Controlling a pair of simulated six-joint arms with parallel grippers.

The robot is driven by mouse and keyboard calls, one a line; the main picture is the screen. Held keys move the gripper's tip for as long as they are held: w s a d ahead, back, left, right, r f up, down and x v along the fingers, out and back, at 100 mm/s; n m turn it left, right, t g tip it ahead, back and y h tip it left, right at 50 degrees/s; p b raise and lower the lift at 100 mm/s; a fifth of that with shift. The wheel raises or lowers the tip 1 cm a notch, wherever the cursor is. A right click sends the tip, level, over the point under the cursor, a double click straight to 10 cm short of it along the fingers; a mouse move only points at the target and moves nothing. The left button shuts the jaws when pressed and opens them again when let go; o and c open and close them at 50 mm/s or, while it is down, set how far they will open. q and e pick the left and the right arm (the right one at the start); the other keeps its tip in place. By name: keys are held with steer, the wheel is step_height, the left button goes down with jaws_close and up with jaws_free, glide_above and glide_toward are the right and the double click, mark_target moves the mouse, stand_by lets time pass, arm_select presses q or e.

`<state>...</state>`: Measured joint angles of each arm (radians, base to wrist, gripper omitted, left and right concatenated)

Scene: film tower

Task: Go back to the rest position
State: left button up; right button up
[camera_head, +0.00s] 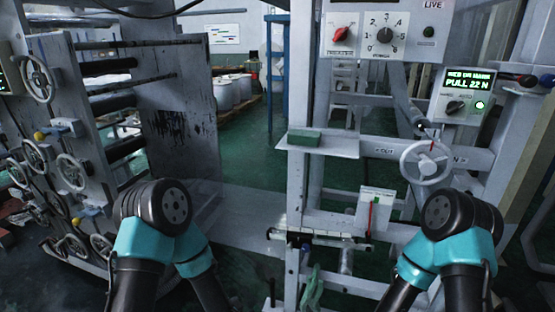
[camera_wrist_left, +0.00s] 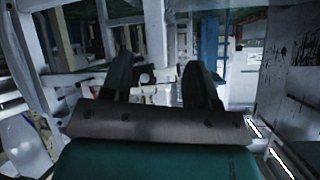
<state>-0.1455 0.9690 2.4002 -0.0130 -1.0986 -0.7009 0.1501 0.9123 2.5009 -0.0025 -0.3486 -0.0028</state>
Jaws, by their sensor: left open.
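My left gripper (camera_wrist_left: 158,62) shows in the left wrist view as two dark fingers standing well apart. It is open, and nothing is held between the fingers. Beyond the fingers are pale machine frame parts, seen blurred. In the head view both of my arms are folded at the bottom, with dark round joints and teal links. The left arm is at lower left and the right arm at lower right. Neither gripper can be made out in the head view. My right gripper is not in view.
A grey machine panel with handwheels (camera_head: 71,172) stands at left. Open green floor (camera_head: 240,150) lies between.

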arm_select(q)
steer(key=s+a+f+n+g, duration=0.4)
steer(key=s+a+n, duration=0.1)
steer(key=s, duration=0.3)
steer(key=s+a+f+n+g, duration=0.3)
steer(key=s+a+n+g, duration=0.1)
steer(key=s, duration=0.5)
steer(key=shift+a+f+n+g+y, duration=0.4)
steer(key=shift+a+g, duration=0.3)
steer(key=shift+a, duration=0.15)
steer(key=shift+o, duration=0.3)
stand_by(0.4)
